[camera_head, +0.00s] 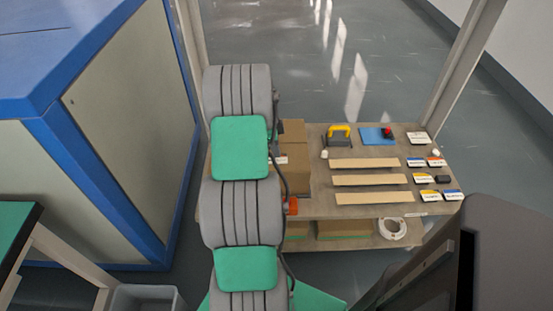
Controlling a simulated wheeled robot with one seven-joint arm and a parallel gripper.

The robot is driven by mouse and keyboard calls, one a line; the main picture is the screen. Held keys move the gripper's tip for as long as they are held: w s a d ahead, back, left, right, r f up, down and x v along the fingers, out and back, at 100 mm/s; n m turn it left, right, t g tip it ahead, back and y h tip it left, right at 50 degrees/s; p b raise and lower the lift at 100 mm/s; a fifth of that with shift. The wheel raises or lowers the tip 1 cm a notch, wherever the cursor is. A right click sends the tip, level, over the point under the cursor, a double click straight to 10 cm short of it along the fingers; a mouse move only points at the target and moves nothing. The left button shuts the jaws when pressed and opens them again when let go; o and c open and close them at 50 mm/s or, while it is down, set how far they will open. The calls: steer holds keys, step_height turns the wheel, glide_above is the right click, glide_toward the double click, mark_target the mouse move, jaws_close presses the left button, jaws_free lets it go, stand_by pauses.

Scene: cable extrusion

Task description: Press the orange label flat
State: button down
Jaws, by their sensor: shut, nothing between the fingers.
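A small orange piece (292,205) shows at the front edge of the bench, right beside my arm. It may be the orange label, but it is too small to tell whether it lies flat or stands up. Another small card with an orange part (436,162) lies at the right of the bench. A brown cardboard box (297,165) stands on the bench, partly hidden by my arm. My grey and green arm runs up the middle of the view, and my gripper is not visible.
The bench (322,209) holds three wooden strips (372,180), a yellow-handled tool (339,134), a blue mat (377,138) and several small cards. A lower shelf has a white roll (392,229). A blue-edged cabinet (130,130) stands left; posts rise behind the bench.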

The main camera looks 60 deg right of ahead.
steer(key=shift+f+b, duration=0.6)
steer(key=shift+f, duration=0.25)
stand_by(0.5)
steer(key=shift+r, duration=0.1)
step_height(320, 180, up, 8)
steer(key=p, duration=0.4)
